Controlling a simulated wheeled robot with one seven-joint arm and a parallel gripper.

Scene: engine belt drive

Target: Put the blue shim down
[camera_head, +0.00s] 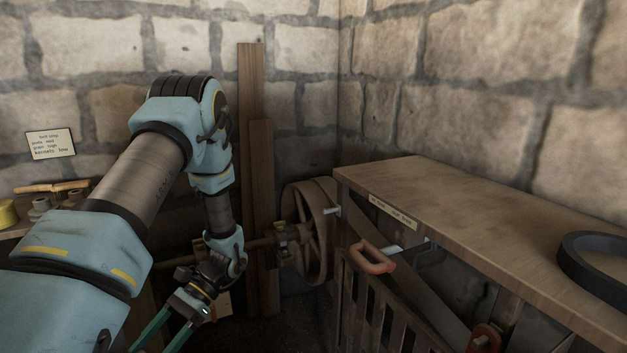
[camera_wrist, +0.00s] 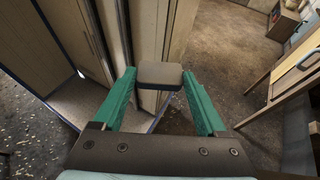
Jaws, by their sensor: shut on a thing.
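My gripper (camera_wrist: 160,76) shows in the wrist view with its two green fingers on either side of a small flat block, which I take to be the blue shim (camera_wrist: 160,73). The block's top looks grey-brown in this light and its near edge is dark. It is held at the fingertips, with floor and wooden panels behind it. In the head view my gripper (camera_head: 163,338) points down and left at the bottom of the picture, left of the bench. Its fingertips are near the lower edge there, and the shim cannot be made out.
A wooden bench (camera_head: 470,215) stands at the right, with a black belt (camera_head: 590,265) on top. A red handle (camera_head: 372,258) juts from its side, above a slatted guard (camera_head: 365,300). A large wheel (camera_head: 315,230) and upright planks (camera_head: 262,190) stand behind. A shelf with spools (camera_head: 45,205) is far left.

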